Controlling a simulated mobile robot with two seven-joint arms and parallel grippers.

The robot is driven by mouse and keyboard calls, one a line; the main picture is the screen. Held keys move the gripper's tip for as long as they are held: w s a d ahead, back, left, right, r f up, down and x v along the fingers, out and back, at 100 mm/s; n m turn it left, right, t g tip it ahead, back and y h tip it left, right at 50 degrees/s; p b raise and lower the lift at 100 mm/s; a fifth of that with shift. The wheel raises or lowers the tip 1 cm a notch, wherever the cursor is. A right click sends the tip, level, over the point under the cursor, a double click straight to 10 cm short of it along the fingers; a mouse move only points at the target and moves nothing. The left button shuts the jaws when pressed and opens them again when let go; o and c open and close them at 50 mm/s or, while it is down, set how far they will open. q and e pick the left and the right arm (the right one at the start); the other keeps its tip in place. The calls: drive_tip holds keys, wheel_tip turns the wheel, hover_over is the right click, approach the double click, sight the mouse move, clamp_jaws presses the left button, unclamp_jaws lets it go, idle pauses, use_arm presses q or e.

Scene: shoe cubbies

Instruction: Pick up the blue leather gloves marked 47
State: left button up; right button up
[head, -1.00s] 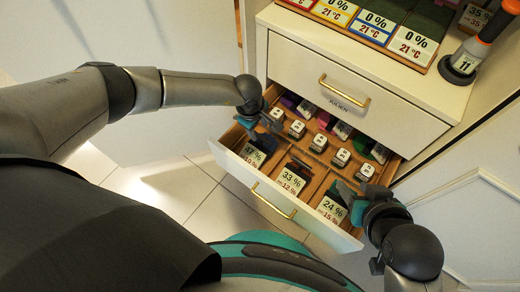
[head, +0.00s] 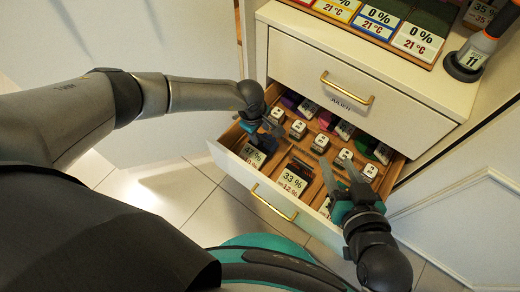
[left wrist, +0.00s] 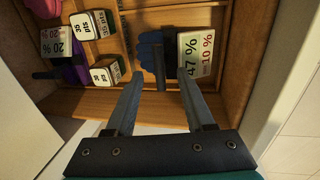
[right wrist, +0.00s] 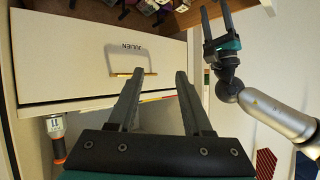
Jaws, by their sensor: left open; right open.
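The blue gloves (left wrist: 150,46) lie in a drawer compartment beside a white tag reading 47 % and 10 % (left wrist: 195,55) in the left wrist view. In the head view the 47 % tag (head: 254,156) is in the front left compartment, and the gloves are mostly hidden by my left gripper (head: 262,130). My left gripper is open and empty above that compartment; in the left wrist view its fingertips (left wrist: 161,74) point towards the gloves, with a dark bar between. My right gripper (head: 338,165) is open and empty above the drawer's right part.
The open drawer (head: 235,172) has wooden dividers, a 33 % tag (head: 292,182), several white-tagged boxes and coloured gloves behind. A closed drawer labelled JULIEN (head: 310,80) is above. Several tagged items and an orange-handled tool (head: 468,60) stand on top.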

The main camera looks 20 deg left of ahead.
sight(261, 137)
use_arm(q)
drive_tip(key=shift+w+d+f+b, duration=0.1)
drive_tip(key=shift+w+f+b, duration=0.05)
drive_tip(key=shift+f+b, duration=0.65)
drive_tip(key=shift+w+f, duration=0.1)
drive_tip(key=shift+f, duration=0.35)
drive_tip(key=shift+f+b, duration=0.25)
drive_tip(key=shift+b, duration=0.05)
use_arm(e)
drive_tip(key=shift+s+a+r+m+t+y, duration=0.25)
drive_tip(key=shift+a+r+t+y, duration=0.35)
drive_tip(key=shift+t, duration=0.5)
drive_tip(key=shift+s+a+r+m+t+y, duration=0.15)
drive_tip(key=shift+s+a+r+t+y, duration=0.15)
drive_tip(key=shift+a+r+t, duration=0.65)
drive_tip(key=shift+d+f, duration=0.15)
drive_tip(key=shift+f, duration=0.1)
use_arm(q)
clamp_jaws()
